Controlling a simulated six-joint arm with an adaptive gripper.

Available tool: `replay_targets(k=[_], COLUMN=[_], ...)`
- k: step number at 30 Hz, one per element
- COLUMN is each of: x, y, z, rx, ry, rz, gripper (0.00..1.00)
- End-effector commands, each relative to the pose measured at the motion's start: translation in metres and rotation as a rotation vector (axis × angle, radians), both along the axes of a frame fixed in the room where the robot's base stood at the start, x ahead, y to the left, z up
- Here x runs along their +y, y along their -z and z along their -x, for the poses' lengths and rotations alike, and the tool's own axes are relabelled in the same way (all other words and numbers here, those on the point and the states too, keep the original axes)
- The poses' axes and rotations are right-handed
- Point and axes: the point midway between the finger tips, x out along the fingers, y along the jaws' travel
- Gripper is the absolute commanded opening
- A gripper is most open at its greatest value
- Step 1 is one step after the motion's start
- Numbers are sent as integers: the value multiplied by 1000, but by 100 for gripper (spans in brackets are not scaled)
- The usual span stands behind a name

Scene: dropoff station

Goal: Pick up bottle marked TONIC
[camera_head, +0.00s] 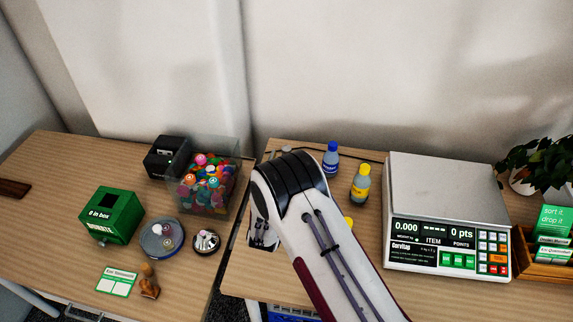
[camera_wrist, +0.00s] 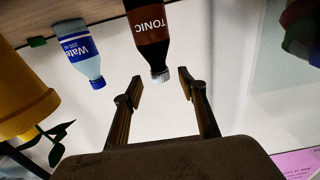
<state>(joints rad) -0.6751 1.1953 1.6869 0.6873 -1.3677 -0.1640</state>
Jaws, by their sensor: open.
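The bottle marked TONIC (camera_wrist: 151,32) shows upside down at the top middle of the wrist view. It has dark contents, a brown label and a silver cap. My gripper (camera_wrist: 160,80) is open, with its two fingers apart. In the picture the cap lies between the fingertips, with gaps on both sides and nothing gripped; I cannot tell the exact distance. In the head view my arm covers the middle of the table, and I cannot make out the TONIC bottle or the fingertips there.
A Water bottle (camera_wrist: 80,50) is left of the TONIC bottle. A blue-capped bottle (camera_head: 330,160) and a yellow bottle (camera_head: 361,184) stand behind my arm. A scale (camera_head: 445,215) is at right. A clear bin (camera_head: 228,203) and green box (camera_head: 111,214) are at left.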

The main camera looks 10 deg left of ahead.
Motion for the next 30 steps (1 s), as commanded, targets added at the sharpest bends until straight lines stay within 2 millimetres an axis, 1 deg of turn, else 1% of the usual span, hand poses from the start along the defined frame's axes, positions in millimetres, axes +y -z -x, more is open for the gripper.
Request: replay_targets(k=[9, 13, 18, 30], x=[0, 0, 0, 0], y=[0, 0, 0, 0], z=[-30, -39, -44, -44], rx=[-1, -2, -1, -1], ry=[1, 1, 1, 0], rz=[-1, -1, -1, 0], gripper=[41, 41, 41, 41])
